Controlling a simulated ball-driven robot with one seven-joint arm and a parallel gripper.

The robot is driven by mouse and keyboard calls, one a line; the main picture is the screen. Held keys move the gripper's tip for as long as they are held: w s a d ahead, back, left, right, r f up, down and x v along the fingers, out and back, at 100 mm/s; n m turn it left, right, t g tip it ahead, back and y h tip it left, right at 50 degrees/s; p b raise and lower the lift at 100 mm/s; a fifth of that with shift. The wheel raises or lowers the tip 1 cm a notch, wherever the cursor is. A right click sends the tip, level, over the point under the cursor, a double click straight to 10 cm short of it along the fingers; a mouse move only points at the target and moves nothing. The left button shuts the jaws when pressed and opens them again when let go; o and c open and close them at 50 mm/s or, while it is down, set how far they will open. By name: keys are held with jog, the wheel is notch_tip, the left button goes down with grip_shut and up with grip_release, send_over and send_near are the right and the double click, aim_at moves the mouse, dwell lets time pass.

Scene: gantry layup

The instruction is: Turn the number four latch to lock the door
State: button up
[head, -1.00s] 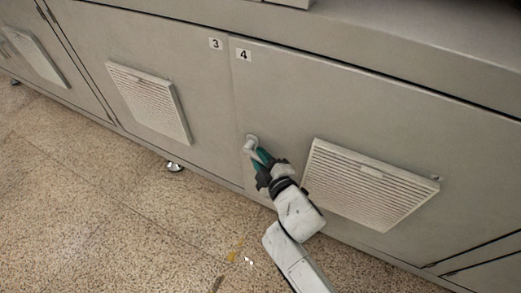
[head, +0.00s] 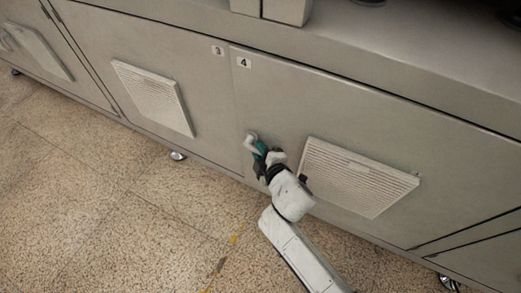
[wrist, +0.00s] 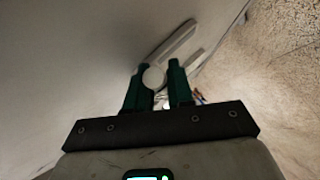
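The number four latch (head: 250,138) is a small pale handle at the left edge of the door marked 4 (head: 330,105). My gripper (head: 257,150) is at the latch, its green fingers hiding part of it. In the wrist view, the fingers of my gripper (wrist: 160,75) stand apart, with a pale round end of the latch (wrist: 153,77) between their tips. The round end overlaps the left finger; a thin gap seems to show beside the right one. I cannot tell whether the fingers press on it.
A louvred vent (head: 355,178) sticks out of door 4, right of my gripper. Another vent (head: 153,97) is on door 3 to the left. The cabinet stands on round feet (head: 177,156). The speckled floor (head: 110,200) in front is clear.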

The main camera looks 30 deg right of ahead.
jog(key=shift+o, duration=0.2)
jog(key=shift+s, duration=0.25)
jog(key=p+v, duration=0.2)
jog(key=v, duration=0.8)
jog(key=shift+r, duration=0.25)
jog(key=shift+s, duration=0.1)
